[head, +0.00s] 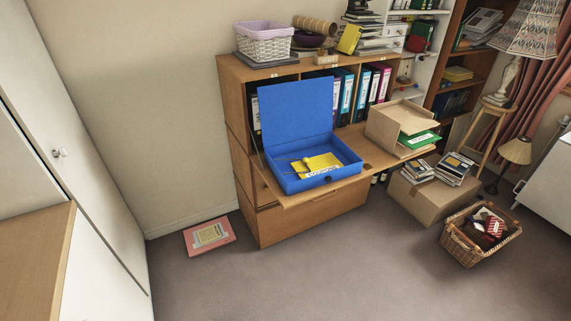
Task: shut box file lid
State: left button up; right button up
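A blue box file (341,177) sits on the fold-down flap of the wooden bureau. Its blue lid (296,111) stands up open at the back, close to upright. Inside the tray lies a yellow item (322,166) with dark lettering, and a small yellowish object rests on or beside it. The box file's front wall has a small dark round hole. Neither of my grippers shows in the head view.
The bureau flap (292,203) juts out, with a row of binders (363,93) behind. Right of the box file stands a tray stack (381,127). A cardboard box (416,201) and wicker basket (450,239) stand on the floor. The floor in front is clear.

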aim_at(291, 112)
jog(key=z, duration=0.6)
jog(key=i, duration=0.75)
jog(key=u, duration=0.1)
